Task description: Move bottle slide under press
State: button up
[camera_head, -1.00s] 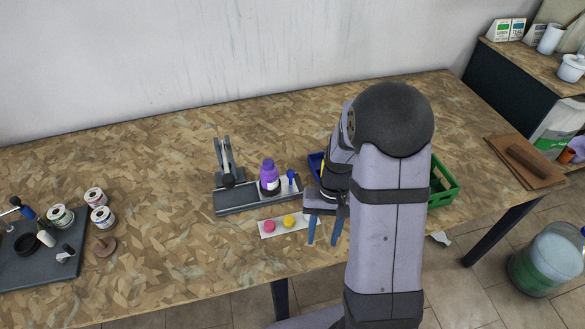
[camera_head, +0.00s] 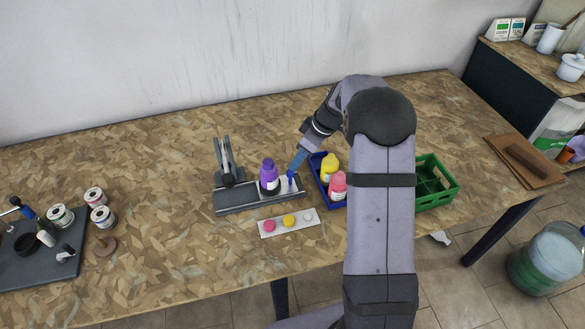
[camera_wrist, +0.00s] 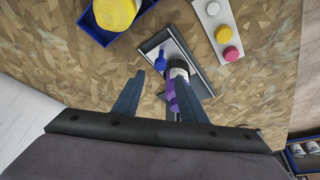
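A purple bottle (camera_head: 269,177) stands upright on the pale slide plate (camera_head: 282,191) of a dark grey rail base (camera_head: 250,208). A blue handle (camera_head: 291,179) stands on the slide, right of the bottle. The grey press (camera_head: 226,168) is at the left end of the base. My gripper (camera_head: 298,163) is just above and behind the blue handle. In the wrist view my gripper (camera_wrist: 163,76) is open, with its fingers spread. The blue handle (camera_wrist: 159,59) shows just beyond the fingertips, and the bottle (camera_wrist: 171,92) appears partly hidden by a finger.
A blue crate (camera_head: 317,165) holds a yellow bottle (camera_head: 329,168) and a pink bottle (camera_head: 338,187). A green crate (camera_head: 440,190) is further right, partly behind my arm. A white strip (camera_head: 288,224) with pink, yellow and white caps lies in front. Table left of the press is clear up to several spools.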

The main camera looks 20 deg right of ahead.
aim_at(290, 171)
jog(key=shift+f, duration=0.1)
jog(key=shift+p+x, duration=1.25)
jog(key=shift+x, duration=2.35)
jog(key=shift+c, duration=0.5)
